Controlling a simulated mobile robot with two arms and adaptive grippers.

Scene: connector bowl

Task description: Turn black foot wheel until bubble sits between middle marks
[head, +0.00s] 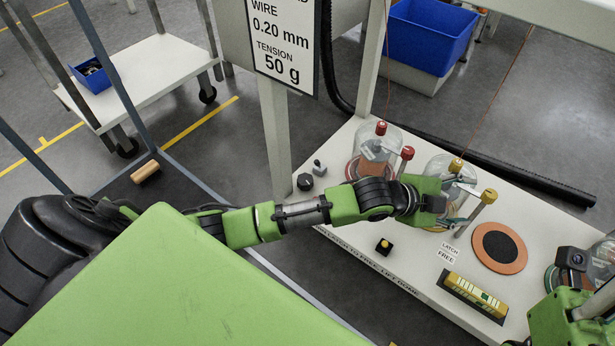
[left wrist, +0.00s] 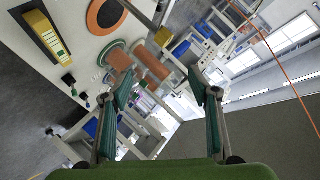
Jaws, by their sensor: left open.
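A yellow bubble level (head: 476,296) with a green window lies in a dark holder at the bench's front edge; the bubble is too small to read. It also shows in the left wrist view (left wrist: 47,36). A black faceted knob (head: 305,182) at the bench's left end looks like the foot wheel, but I cannot be sure. My left gripper (head: 455,208) is over the bench, right of the knob and beside the glass domes. In the left wrist view its fingers (left wrist: 163,92) are apart and empty. My right wrist (head: 565,315) shows at lower right; its fingers are not clear.
A grey knob (head: 319,168) and a black block with a yellow top (head: 384,246) sit on the bench. Two glass domes (head: 378,148) with red and yellow posts stand behind my left arm. An orange disc (head: 499,247) lies right of them. A white sign (head: 282,45) hangs behind.

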